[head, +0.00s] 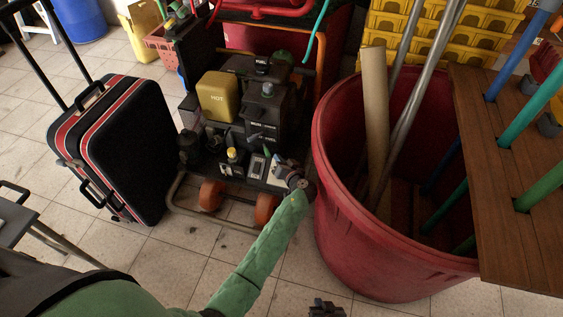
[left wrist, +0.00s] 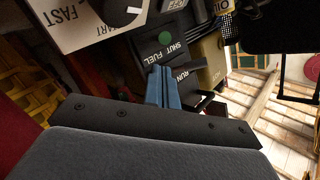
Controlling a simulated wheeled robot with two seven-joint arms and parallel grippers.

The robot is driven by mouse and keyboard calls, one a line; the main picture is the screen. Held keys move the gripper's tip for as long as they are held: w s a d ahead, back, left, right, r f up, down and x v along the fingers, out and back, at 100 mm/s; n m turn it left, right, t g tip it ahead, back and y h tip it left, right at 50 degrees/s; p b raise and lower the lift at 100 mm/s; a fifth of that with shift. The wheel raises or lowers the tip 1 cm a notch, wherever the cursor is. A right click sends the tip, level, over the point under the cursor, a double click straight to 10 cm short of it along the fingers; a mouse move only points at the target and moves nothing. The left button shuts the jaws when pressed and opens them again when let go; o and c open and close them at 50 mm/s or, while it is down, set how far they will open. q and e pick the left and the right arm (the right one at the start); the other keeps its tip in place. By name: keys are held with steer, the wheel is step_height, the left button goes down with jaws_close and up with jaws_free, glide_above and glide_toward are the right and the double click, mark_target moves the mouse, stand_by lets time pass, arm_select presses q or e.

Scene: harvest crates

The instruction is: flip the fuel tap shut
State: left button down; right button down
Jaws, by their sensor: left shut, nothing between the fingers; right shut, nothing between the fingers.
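The engine unit (head: 262,112) with the controls stands on a low wheeled frame. In the left wrist view, its black fuel panel (left wrist: 150,45) carries a green dot and the words SHUT, FUEL and RUN. A dark piece near RUN (left wrist: 207,103) may be the tap lever; it is partly hidden and its setting is unclear. My left gripper (head: 258,139) is shut and empty at the controls. Its blue fingers (left wrist: 159,78) lie across the panel beside the lettering; contact cannot be told. My right gripper (head: 326,307) is shut and empty at the bottom edge, away from the engine.
A white plate marked FAST with a dial (left wrist: 85,15) adjoins the fuel panel. A yellow block marked HOT (head: 217,96) sits on the engine. A black suitcase (head: 125,150) stands left; a big red bin (head: 375,245) with poles stands close right. A wooden rack (head: 510,190) is beyond it.

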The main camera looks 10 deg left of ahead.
mark_target(266, 150)
arm_select(q)
steer(key=shift+x, duration=3.05)
steer(key=shift+s+a+m+t+h, duration=0.2)
steer(key=shift+m+t+h, duration=0.2)
steer(key=shift+h, duration=0.1)
